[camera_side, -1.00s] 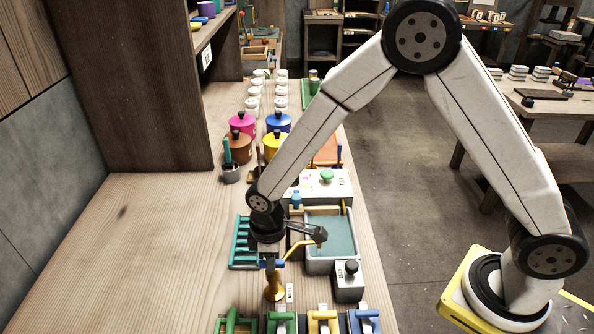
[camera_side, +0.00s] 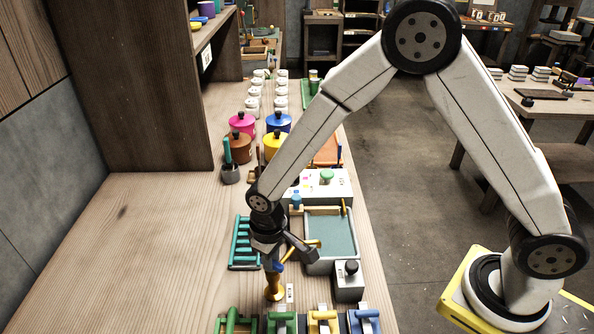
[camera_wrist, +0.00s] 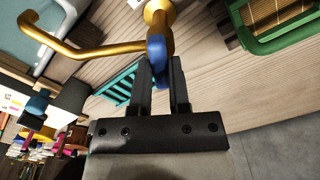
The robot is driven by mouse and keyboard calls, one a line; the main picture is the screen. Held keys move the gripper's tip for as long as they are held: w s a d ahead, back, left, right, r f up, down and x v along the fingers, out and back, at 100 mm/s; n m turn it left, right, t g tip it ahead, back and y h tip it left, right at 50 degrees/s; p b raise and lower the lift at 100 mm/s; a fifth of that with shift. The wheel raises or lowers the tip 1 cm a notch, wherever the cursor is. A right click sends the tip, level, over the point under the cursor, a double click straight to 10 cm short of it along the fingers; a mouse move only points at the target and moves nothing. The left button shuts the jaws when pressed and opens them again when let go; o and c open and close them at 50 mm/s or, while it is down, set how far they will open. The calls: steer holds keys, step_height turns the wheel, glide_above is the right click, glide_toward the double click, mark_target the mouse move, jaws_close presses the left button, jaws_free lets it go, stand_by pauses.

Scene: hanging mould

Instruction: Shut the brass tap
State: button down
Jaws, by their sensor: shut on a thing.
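The brass tap (camera_side: 274,290) stands on the bench in the side view. Its bent spout (camera_side: 314,243) reaches right towards the grey basin (camera_side: 349,264). In the wrist view the brass body (camera_wrist: 160,14) is at the top and the spout (camera_wrist: 80,50) runs left. My gripper (camera_side: 275,261) is over the tap, pointing down. In the wrist view my gripper (camera_wrist: 161,72) is shut on the tap's blue handle (camera_wrist: 156,50), which sits between the fingers.
A teal rack (camera_side: 241,246) lies just left of my gripper. Several coloured-handled items, one green (camera_side: 231,321), line the front. The bench to the left (camera_side: 150,240) is clear.

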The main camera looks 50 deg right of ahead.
steer(key=m, duration=0.5)
steer(key=shift+m, duration=0.3)
steer(key=m, duration=0.6)
stand_by(0.4)
steer(key=c, duration=0.6)
jaws_free()
steer(key=shift+r, duration=0.2)
steer(key=shift+r, duration=3.75)
